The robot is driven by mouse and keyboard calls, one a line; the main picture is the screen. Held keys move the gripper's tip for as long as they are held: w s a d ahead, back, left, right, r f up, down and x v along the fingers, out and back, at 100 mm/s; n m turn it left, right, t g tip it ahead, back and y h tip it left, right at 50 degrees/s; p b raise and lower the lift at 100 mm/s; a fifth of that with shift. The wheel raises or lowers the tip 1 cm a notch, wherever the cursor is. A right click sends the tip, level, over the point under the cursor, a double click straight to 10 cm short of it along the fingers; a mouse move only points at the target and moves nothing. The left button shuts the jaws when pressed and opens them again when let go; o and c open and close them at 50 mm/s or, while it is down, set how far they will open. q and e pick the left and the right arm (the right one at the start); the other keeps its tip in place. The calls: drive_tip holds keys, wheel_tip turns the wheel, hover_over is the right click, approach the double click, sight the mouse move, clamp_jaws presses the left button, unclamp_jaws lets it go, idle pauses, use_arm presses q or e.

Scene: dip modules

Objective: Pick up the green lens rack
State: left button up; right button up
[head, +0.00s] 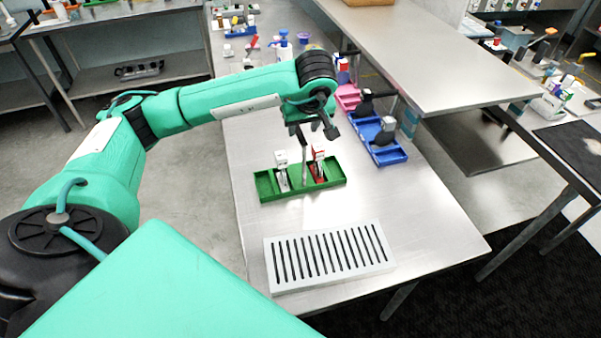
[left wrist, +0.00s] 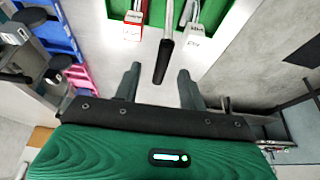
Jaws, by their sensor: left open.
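The green lens rack (head: 300,192) stands on the metal table, with an upright handle in its middle. It holds a white-topped item (head: 281,172) on the left and a red and white item (head: 318,168) on the right. My left gripper (head: 311,131) is over the rack, open and pointing down. In the left wrist view, the handle's black grip (left wrist: 163,62) shows between the spread fingers (left wrist: 159,72), with gaps on both sides. Part of the green rack (left wrist: 238,18) shows beyond. My right gripper is not in view.
A grey slotted rack (head: 328,260) lies at the table's near end. A blue rack (head: 391,156) and a pink rack (head: 347,96) with dark-handled items stand to the right, near a raised shelf (head: 440,80).

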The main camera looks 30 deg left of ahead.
sight(300, 133)
use_arm(q)
drive_tip(key=shift+a+f+p, duration=0.25)
drive_tip(key=shift+f+p, duration=0.2)
drive_tip(key=shift+p, duration=0.1)
drive_tip(key=p+x, duration=0.2)
drive_tip(key=x, duration=0.1)
drive_tip(key=shift+w+a+f, duration=0.2)
drive_tip(key=shift+a+f, duration=0.05)
drive_tip(key=shift+f, duration=0.35)
clamp_jaws()
